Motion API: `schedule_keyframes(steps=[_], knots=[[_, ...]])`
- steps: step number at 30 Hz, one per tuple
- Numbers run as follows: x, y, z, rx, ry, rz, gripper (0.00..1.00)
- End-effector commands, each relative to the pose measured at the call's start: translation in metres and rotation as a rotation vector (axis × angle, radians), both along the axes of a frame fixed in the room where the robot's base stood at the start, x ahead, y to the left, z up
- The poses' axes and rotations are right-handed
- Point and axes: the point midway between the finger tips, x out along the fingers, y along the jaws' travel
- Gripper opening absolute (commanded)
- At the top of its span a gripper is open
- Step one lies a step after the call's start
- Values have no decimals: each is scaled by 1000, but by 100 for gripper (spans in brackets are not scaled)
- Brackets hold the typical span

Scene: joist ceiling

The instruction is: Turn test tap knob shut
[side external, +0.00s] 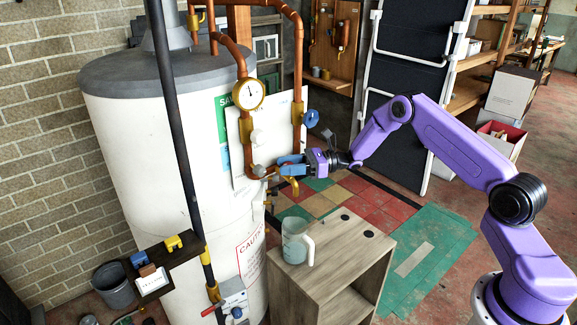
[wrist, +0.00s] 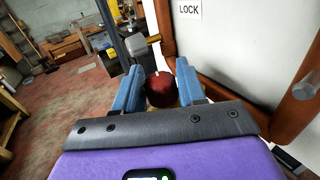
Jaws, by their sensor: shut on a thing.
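The test tap knob (wrist: 160,89) is round and dark red in the wrist view. It sits between the two blue fingers of my gripper (wrist: 155,82), which is shut on it. In the side external view my gripper (side external: 284,165) reaches in from the right to the copper pipework in front of the white tank. There the blue fingers mostly hide the knob. A brass spout (side external: 294,187) hangs just below the fingers. I cannot tell from these frames how far the knob is turned.
A pressure gauge (side external: 249,94) is on the pipe above, and a blue valve wheel (side external: 312,117) is at upper right. A clear jug (side external: 295,243) stands on a wooden cabinet (side external: 347,256) below. A copper pipe (wrist: 299,95) and white panel (wrist: 240,60) lie close at right in the wrist view.

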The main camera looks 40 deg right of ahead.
Motion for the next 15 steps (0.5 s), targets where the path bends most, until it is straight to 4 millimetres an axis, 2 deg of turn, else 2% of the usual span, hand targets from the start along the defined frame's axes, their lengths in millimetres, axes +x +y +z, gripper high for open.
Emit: schedule_keyframes(steps=[15], knots=[[-2,2,-1,-1,5,-402,10]])
